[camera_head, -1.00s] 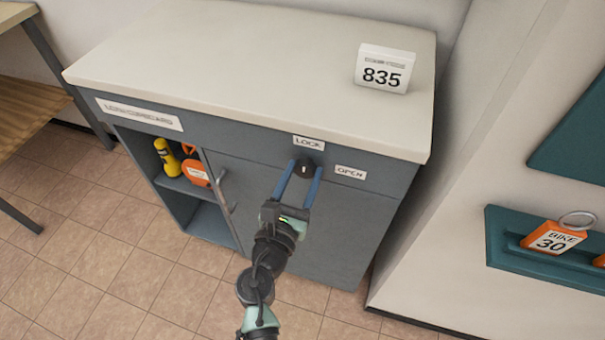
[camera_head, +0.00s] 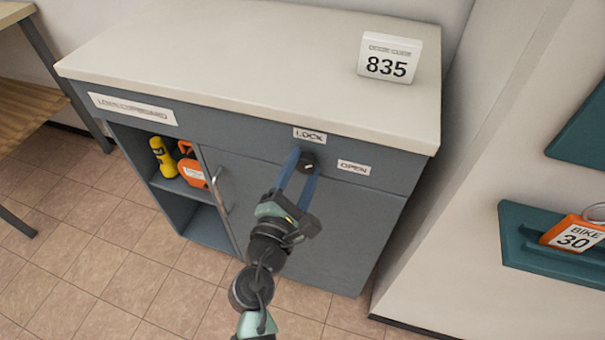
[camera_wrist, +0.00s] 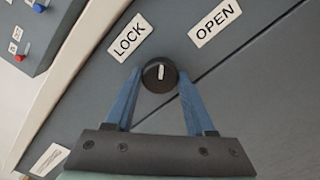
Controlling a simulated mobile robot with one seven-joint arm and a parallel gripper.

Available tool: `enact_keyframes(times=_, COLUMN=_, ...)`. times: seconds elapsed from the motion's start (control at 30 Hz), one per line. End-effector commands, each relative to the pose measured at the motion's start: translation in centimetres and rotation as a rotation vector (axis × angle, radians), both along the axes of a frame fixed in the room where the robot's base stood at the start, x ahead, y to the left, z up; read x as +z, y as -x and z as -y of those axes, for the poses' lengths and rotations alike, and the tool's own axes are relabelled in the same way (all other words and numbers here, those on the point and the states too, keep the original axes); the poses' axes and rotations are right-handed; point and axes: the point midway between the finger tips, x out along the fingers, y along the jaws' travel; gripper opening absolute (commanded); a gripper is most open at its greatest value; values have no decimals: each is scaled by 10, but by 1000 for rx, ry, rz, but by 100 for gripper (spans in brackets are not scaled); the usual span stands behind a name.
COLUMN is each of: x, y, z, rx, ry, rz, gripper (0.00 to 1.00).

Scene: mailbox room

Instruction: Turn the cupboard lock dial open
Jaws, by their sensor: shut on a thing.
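The black lock dial (camera_head: 307,162) is on the front of the grey cupboard (camera_head: 150,118), below the LOCK label (camera_head: 310,135) and left of the OPEN label (camera_head: 354,168). My gripper (camera_head: 305,165) is shut on the dial, one blue finger on each side. The wrist view shows the dial (camera_wrist: 160,74) between the fingertips. Its white mark points between the LOCK label (camera_wrist: 130,37) and the OPEN label (camera_wrist: 214,22). The gripper is tilted relative to the cupboard front.
The door handle (camera_head: 222,192) is left of my arm. The open compartment holds a yellow object (camera_head: 163,157) and an orange object (camera_head: 191,172). The 835 sign (camera_head: 389,60) stands on top. A teal wall rack (camera_head: 520,240) with a BIKE 30 tag (camera_head: 574,234) is at the right.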

Motion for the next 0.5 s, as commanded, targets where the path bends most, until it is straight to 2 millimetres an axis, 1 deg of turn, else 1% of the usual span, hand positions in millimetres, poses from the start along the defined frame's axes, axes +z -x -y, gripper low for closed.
enact_keyframes(times=0.03, x=-4, y=0, z=-1, rx=1, ry=-45, rz=14, gripper=0)
enact_keyframes(times=0.5, x=-3, y=0, z=-1, rx=-1, ry=-449, rz=143, gripper=0)
